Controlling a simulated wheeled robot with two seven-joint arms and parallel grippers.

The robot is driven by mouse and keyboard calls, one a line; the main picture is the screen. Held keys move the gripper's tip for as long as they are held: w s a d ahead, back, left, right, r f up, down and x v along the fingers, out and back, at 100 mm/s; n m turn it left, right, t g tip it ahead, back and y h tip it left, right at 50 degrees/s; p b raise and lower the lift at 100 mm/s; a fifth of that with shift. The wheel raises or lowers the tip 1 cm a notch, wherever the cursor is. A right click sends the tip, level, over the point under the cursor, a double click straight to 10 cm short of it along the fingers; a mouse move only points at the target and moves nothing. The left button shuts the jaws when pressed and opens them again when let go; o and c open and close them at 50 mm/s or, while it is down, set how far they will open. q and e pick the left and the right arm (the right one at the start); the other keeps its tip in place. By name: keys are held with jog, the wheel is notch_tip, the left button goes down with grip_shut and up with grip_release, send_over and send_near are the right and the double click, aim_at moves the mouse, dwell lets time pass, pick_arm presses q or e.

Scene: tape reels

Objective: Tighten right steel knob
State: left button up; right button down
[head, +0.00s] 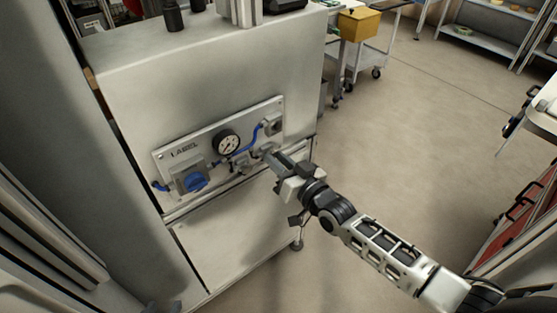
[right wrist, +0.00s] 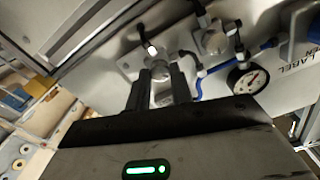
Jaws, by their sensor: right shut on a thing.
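The right steel knob (right wrist: 159,76) sits on a metal panel, low on the front of a grey cabinet. In the right wrist view it lies between the fingertips of my right gripper (right wrist: 160,88), which is shut on it. In the head view my right gripper (head: 272,156) reaches the right end of the panel from the right, and its fingers mostly hide the knob. A second steel fitting (right wrist: 213,42) stands beside it in the right wrist view, clear of the fingers. My left gripper does not show in either view.
The panel (head: 164,159) carries a round gauge (head: 228,142), a blue knob (head: 196,182) and blue tubing close to my right gripper. A cart with a yellow bin (head: 358,24) stands behind at right. The floor (head: 430,130) right of the cabinet is open.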

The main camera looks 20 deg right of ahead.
jog(key=m+b, duration=0.1)
jog(key=m, duration=0.6)
dwell(0.5)
jog(key=c, duration=1.2)
grip_release()
jog(key=shift+c, duration=0.2)
jog(key=shift+s, duration=0.1)
jog(key=v, duration=1.6)
jog(key=s+a+f+n+g+h, duration=0.3)
jog(key=s+a+f+n+g, duration=0.3)
jog(key=s+a+f+n, duration=0.1)
jog(key=shift+s+a+f+n, duration=0.25)
jog(key=shift+s+n, duration=0.4)
jog(key=shift+n, duration=0.35)
